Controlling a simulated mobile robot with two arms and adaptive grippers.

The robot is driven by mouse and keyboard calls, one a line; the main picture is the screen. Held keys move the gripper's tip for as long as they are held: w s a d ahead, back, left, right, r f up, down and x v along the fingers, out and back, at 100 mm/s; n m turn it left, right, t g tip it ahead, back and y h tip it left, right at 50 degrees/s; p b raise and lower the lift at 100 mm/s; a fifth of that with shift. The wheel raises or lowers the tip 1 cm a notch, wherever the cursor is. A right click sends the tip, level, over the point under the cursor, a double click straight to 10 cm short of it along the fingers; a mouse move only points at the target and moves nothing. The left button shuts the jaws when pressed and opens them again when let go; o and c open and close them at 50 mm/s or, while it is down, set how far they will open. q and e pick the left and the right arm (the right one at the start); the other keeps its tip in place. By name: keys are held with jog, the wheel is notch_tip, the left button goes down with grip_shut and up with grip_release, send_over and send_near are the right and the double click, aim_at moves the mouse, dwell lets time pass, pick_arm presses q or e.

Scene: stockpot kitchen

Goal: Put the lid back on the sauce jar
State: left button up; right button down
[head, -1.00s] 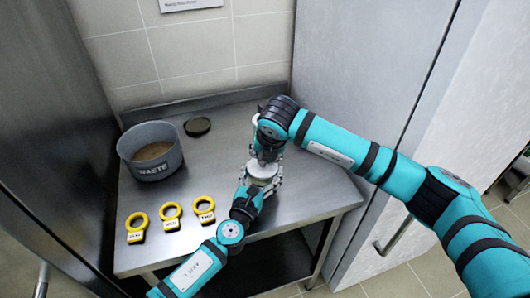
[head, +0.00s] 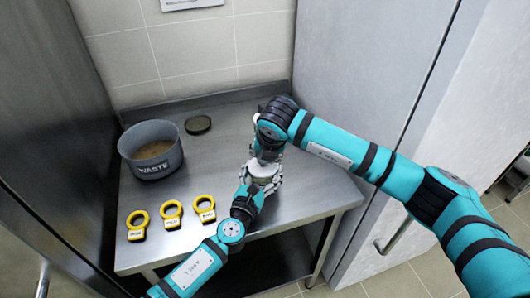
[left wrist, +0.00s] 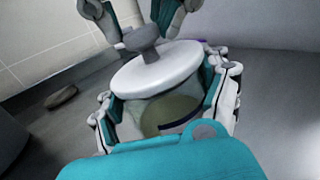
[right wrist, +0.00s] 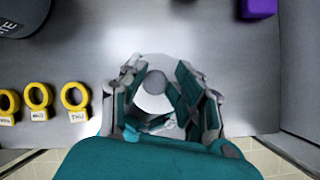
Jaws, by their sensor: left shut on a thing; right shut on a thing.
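The sauce jar (left wrist: 165,112) is clear with olive-green contents, seen in the left wrist view. My left gripper (head: 258,184) is shut on the jar, with fingers on both sides; they also show in the left wrist view (left wrist: 168,100). The white round lid (left wrist: 155,70) with a grey knob (left wrist: 143,40) lies over the jar mouth. I cannot tell whether it touches the rim all round. My right gripper (head: 267,160) reaches from above and is shut on the lid (right wrist: 152,102); its fingers flank the knob in the right wrist view and hide part of the lid.
A grey waste bin (head: 150,150) stands at the left, with a dark round disc (head: 198,125) beside it. Three yellow rings with labels (head: 172,212) stand near the front left. A purple object (right wrist: 258,8) shows at the right wrist view's edge. Tall cabinets flank the steel table (head: 225,150).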

pick_arm(q)
jog(key=shift+w+r, duration=0.15)
jog(key=shift+r, duration=0.2)
pick_arm(e)
jog(key=shift+s+d+f, duration=0.2)
jog(key=shift+d+f, duration=0.15)
jog(key=shift+f, duration=0.3)
pick_arm(q)
jog(key=shift+a, duration=0.1)
pick_arm(e)
jog(key=shift+r+y, duration=0.1)
jog(key=shift+y, duration=0.2)
jog(key=shift+a+r, duration=0.1)
pick_arm(q)
jog(key=shift+w, duration=0.1)
pick_arm(e)
jog(key=shift+y, duration=0.3)
jog(key=shift+r+t+y, duration=0.1)
jog(key=shift+t+y, duration=0.2)
pick_arm(q)
jog(key=shift+f, duration=0.1)
pick_arm(e)
jog(key=shift+w+r, duration=0.1)
jog(key=shift+r, duration=0.1)
jog(key=shift+w+f, duration=0.1)
jog(key=shift+f, duration=0.1)
